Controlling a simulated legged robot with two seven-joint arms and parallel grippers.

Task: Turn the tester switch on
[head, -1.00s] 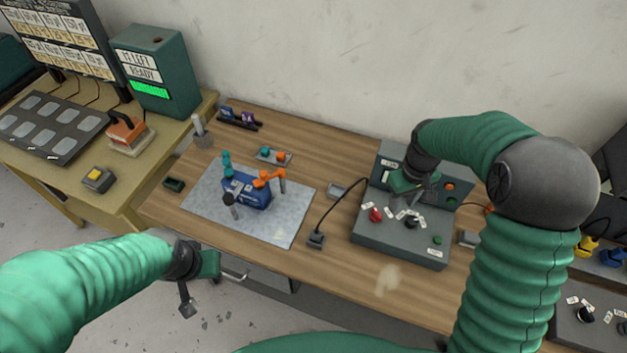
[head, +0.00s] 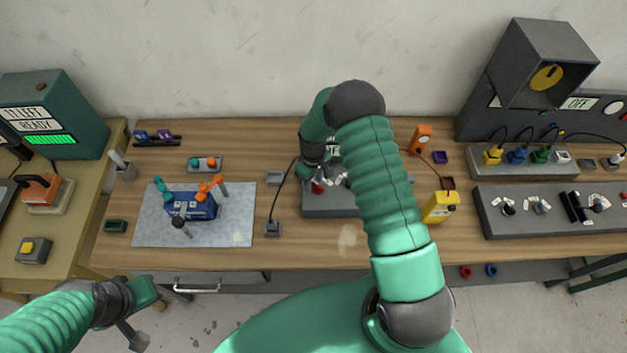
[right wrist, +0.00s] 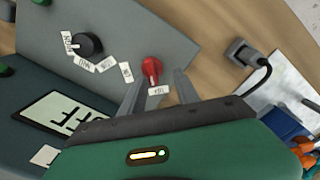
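The tester is a dark grey box (head: 345,208) on the wooden bench, partly hidden by my right arm in the head view. Its red switch (right wrist: 151,69) sits near a panel edge beside a small white label. The switch also shows in the head view (head: 318,187). A display (right wrist: 62,118) on the tester reads OFF. My right gripper (right wrist: 158,80) is open, its two fingers spread on either side of the red switch; whether they touch it I cannot tell. My left gripper (head: 138,322) hangs in front of the bench, away from the tester; its finger gap is unclear.
A black knob (right wrist: 87,45) with several labels sits beside the red switch. A cable plug (head: 273,229) lies left of the tester. A grey mat (head: 236,225) with a blue fixture (head: 192,206) lies further left. A yellow meter (head: 440,207) stands to the right.

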